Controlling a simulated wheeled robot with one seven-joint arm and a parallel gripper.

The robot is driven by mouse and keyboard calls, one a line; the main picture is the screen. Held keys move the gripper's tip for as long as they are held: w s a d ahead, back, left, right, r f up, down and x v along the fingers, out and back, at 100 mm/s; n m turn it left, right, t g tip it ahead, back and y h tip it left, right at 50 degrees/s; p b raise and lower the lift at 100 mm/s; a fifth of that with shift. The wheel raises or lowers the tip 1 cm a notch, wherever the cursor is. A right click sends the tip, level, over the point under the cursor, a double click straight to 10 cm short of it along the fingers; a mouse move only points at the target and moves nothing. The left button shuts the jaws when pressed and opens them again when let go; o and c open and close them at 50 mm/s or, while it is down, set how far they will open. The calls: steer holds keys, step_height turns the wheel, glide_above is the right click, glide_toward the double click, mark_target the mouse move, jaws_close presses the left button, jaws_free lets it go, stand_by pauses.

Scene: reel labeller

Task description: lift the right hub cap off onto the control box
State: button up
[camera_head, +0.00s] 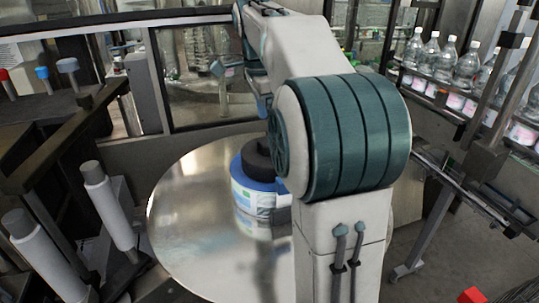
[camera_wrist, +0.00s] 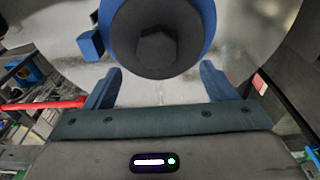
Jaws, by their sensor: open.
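A black round hub cap (camera_head: 256,158) with a hexagonal middle sits on a reel (camera_head: 250,192) with a blue top and a white and blue label. The reel stands on a large round metal table (camera_head: 185,215). In the wrist view the hub cap (camera_wrist: 160,62) is top centre, with the blue reel rim (camera_wrist: 112,22) behind it. My gripper (camera_wrist: 162,69) is open and empty. Its two blue fingers point towards the cap from below in that view, one to each side. My arm hides the table's right part in the head view. I cannot make out a control box.
White rollers (camera_head: 107,205) stand at the left, under a dark frame. A rail (camera_head: 455,112) with several clear bottles runs along the right. A glazed panel (camera_head: 205,75) stands behind the table. A small blue block (camera_wrist: 90,44) shows beside the reel. The table's left side is bare.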

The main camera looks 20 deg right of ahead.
mark_target(256, 158)
steer(key=shift+s+f+p, duration=0.15)
steer(key=shift+f+p, duration=0.3)
steer(key=shift+f, duration=2.1)
steer(key=c, duration=1.2)
steer(key=shift+o, duration=0.2)
steer(key=shift+d+r, duration=0.1)
